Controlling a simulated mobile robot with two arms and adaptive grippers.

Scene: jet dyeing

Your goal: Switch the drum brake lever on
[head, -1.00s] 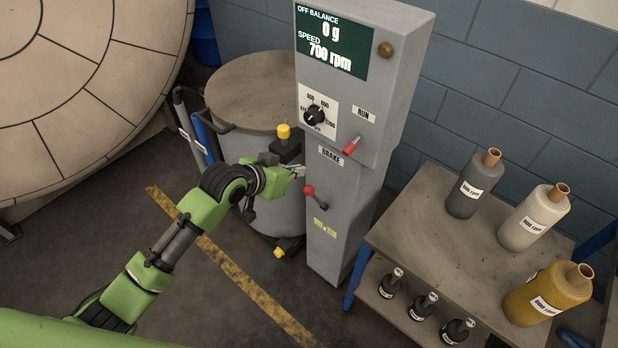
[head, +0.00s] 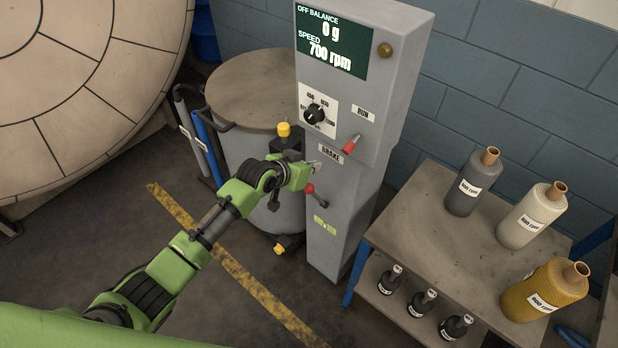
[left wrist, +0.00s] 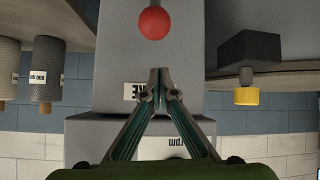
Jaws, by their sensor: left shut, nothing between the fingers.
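The brake lever, with a red ball knob (head: 309,188), is on the front of the grey control pillar (head: 345,225), below the BRAKE label (head: 330,152). Its arm slants down to the right from the knob. In the left wrist view the red knob (left wrist: 154,23) is at the top centre, beyond my fingertips. My left gripper (head: 312,165) is shut and empty, just above the knob, close to the pillar face. It also shows in the left wrist view (left wrist: 160,75), apart from the knob. My right gripper is not in view.
Above are the red RUN lever (head: 351,145), a black dial (head: 314,114) and the display (head: 331,42) reading 0 g and 700 rpm. A drum (head: 262,90) stands to the left. A table (head: 420,215) with spools and dark bottles is on the right.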

